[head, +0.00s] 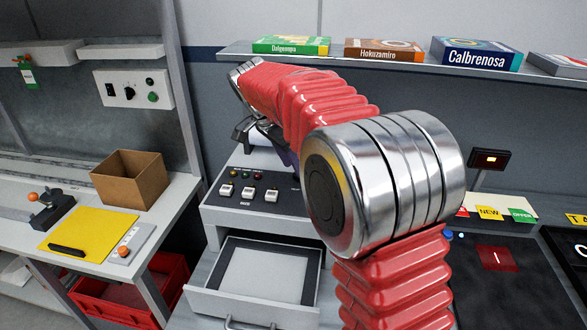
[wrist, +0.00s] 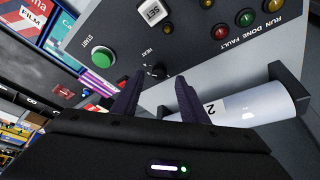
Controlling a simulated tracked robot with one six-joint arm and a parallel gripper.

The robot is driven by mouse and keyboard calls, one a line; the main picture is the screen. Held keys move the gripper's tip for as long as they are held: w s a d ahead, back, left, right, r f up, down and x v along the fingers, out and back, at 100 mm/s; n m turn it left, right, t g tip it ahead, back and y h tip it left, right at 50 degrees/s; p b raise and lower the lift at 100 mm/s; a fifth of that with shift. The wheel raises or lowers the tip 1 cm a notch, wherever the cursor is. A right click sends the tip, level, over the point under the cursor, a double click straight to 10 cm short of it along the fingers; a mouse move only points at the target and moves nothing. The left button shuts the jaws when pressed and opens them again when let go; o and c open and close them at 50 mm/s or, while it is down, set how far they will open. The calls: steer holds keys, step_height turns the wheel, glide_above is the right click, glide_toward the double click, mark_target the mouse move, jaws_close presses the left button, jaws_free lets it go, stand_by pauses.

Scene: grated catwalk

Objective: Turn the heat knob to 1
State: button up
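The heat knob (wrist: 160,71) is a small black knob on a grey panel in the wrist view, with the word HEAT beside it. My gripper (wrist: 158,80) has its two dark purple fingers apart, one to each side of the knob in the picture, with nothing held between them. I cannot tell whether the fingers touch the knob. The knob's pointer and scale are too small to read. In the head view my gripper (head: 252,130) is partly hidden by my red arm, above the machine with the drawer, and the heat knob cannot be made out.
A green START button (wrist: 103,57) and a white SET button (wrist: 152,11) flank the knob. A white cylinder (wrist: 240,106) marked 2 lies close to the right finger. In the head view an open drawer (head: 208,303) juts out below the button panel (head: 230,206).

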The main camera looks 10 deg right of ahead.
steer(key=shift+x, duration=1.2)
steer(key=shift+c, duration=0.5)
steer(key=shift+a, duration=0.15)
jaws_close()
